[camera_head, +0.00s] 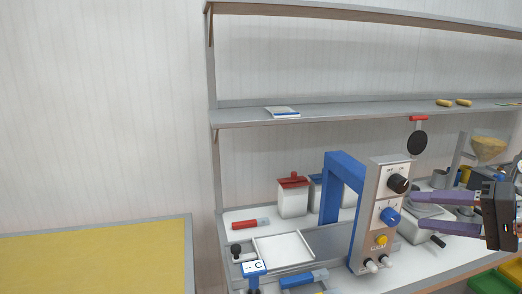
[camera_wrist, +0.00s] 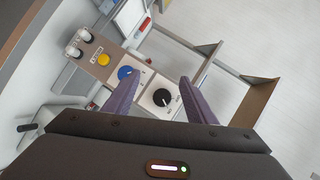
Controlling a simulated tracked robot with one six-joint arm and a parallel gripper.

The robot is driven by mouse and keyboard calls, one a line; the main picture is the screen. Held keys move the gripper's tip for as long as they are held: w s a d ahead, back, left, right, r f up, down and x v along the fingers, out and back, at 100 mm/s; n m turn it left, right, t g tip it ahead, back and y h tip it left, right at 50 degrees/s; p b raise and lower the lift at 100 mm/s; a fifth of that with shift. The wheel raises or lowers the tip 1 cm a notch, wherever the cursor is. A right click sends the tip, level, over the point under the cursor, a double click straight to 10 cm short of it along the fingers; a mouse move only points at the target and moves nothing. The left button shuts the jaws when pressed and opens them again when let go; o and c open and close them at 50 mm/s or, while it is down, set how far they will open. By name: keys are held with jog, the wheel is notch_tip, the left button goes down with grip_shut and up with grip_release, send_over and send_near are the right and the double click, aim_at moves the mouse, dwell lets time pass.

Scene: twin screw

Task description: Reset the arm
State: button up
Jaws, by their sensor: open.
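My gripper (camera_head: 424,210) is at the right in the head view, with its two purple fingers spread apart and pointing left at the control panel. In the wrist view the open gripper (camera_wrist: 158,92) has nothing between its fingertips except the panel behind. The grey control panel (camera_head: 379,217) carries a black knob (camera_head: 398,184), a blue knob (camera_head: 390,217), a yellow button (camera_head: 381,240) and white-tipped knobs below. The wrist view also shows the black knob (camera_wrist: 162,97) and the blue knob (camera_wrist: 125,73) near the fingertips. I cannot tell whether a finger touches a knob.
A white bench holds a red-lidded container (camera_head: 293,197), a shallow tray (camera_head: 284,249) and a blue frame (camera_head: 336,165). A shelf (camera_head: 350,111) runs above. A hopper (camera_head: 490,148) stands behind my gripper. A yellow surface (camera_head: 95,257) lies at left; the wall above it is clear.

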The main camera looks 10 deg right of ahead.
jog(key=w+a+f+n+g, duration=0.1)
jog(key=a+f+g, duration=0.25)
jog(key=a, duration=0.55)
jog(key=w+a+f+n+g, duration=0.1)
jog(key=a+f+g, duration=0.2)
jog(key=a+f, duration=0.35)
jog(key=s+a+f+n+h, duration=0.3)
jog(key=s+a, duration=0.1)
jog(key=a, duration=0.3)
jog(key=s+a+f+n+h, duration=0.3)
jog(key=s+a, duration=0.1)
jog(key=a, duration=0.4)
jog(key=shift+s+f+n+h, duration=0.15)
jog(key=shift+s+n+h, duration=0.15)
jog(key=shift+s, duration=0.1)
jog(key=shift+g, duration=0.25)
dwell(0.9)
